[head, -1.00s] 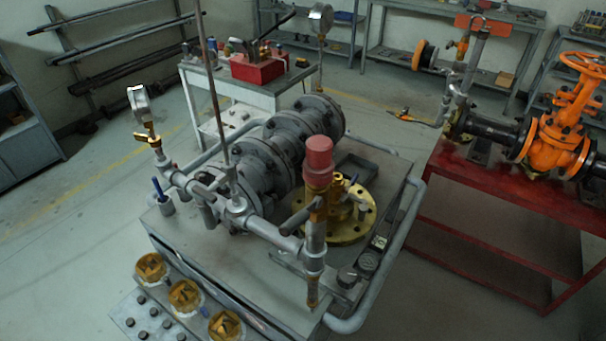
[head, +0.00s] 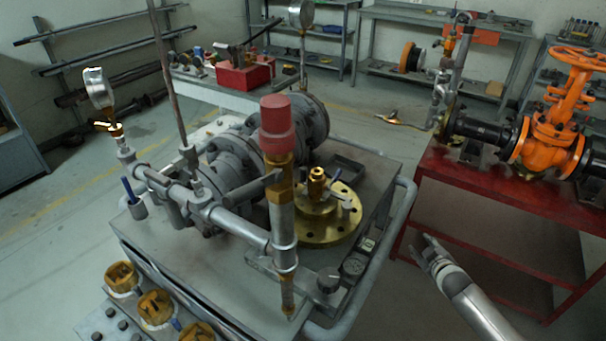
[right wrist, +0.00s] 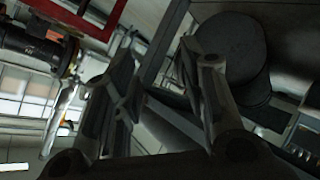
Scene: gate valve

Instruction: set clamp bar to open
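I cannot tell for sure which part is the clamp bar. A short grey bar (head: 252,189) juts left from the upright pipe under a red cap (head: 276,124), on the grey cart. A brass flanged fitting (head: 325,222) with a small handle stands right of that pipe. My right gripper (head: 430,250) is in the air right of the cart, in front of the red table, apart from both. In the right wrist view my right gripper (right wrist: 158,72) has its fingers spread with nothing between them. My left gripper is not in view.
The grey cart (head: 180,265) has a tubular rail on its right. A red table (head: 500,205) carries an orange gate valve (head: 548,135). A gauge (head: 98,88) stands at the cart's left. Clear floor lies between cart and red table.

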